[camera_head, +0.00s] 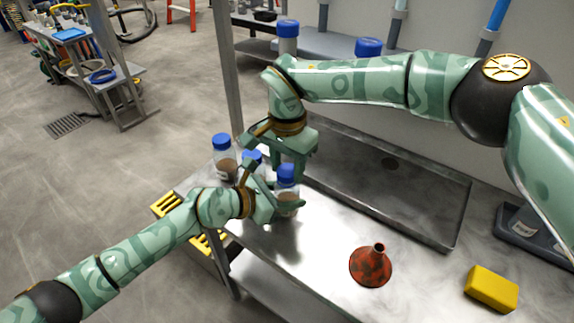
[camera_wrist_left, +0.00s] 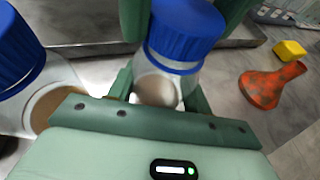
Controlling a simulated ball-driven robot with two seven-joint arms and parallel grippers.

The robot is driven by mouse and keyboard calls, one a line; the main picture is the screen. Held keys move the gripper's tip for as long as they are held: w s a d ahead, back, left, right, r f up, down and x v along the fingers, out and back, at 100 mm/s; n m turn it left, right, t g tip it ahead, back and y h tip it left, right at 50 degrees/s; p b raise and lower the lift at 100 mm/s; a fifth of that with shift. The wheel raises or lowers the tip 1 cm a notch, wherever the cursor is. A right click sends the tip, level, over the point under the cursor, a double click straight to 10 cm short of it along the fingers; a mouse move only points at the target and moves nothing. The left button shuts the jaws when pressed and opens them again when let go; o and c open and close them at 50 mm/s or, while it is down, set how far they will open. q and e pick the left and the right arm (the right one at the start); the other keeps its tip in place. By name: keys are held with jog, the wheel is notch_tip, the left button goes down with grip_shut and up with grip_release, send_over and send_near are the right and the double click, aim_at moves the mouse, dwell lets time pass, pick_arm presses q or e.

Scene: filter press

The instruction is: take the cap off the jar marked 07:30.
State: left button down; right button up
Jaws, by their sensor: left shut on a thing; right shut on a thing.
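A clear jar (camera_head: 287,196) with brown contents and a blue cap (camera_head: 287,172) stands near the left end of the steel bench. My left gripper (camera_head: 280,198) is shut on this jar's body; the left wrist view shows the jar (camera_wrist_left: 157,88) between its fingers. My right gripper (camera_head: 286,164) comes down from above, shut on the blue cap; its green fingers flank the cap (camera_wrist_left: 186,30) in the left wrist view. The cap sits over the jar's mouth; whether it is loosened cannot be told. No 07:30 marking is readable, so I cannot tell which jar bears it.
Two similar blue-capped jars stand close by, the left one (camera_head: 224,160) and one partly hidden by my left gripper (camera_head: 252,158). A steel sink tray (camera_head: 420,207) lies behind. A red funnel (camera_head: 371,266) and yellow sponge (camera_head: 491,288) lie right.

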aim_at(287, 170)
jog(key=shift+r, duration=0.15)
jog(key=shift+r, duration=0.9)
jog(key=shift+r, duration=2)
pick_arm(q)
jog(key=c, duration=0.6)
grip_release()
jog(key=shift+o, duration=0.2)
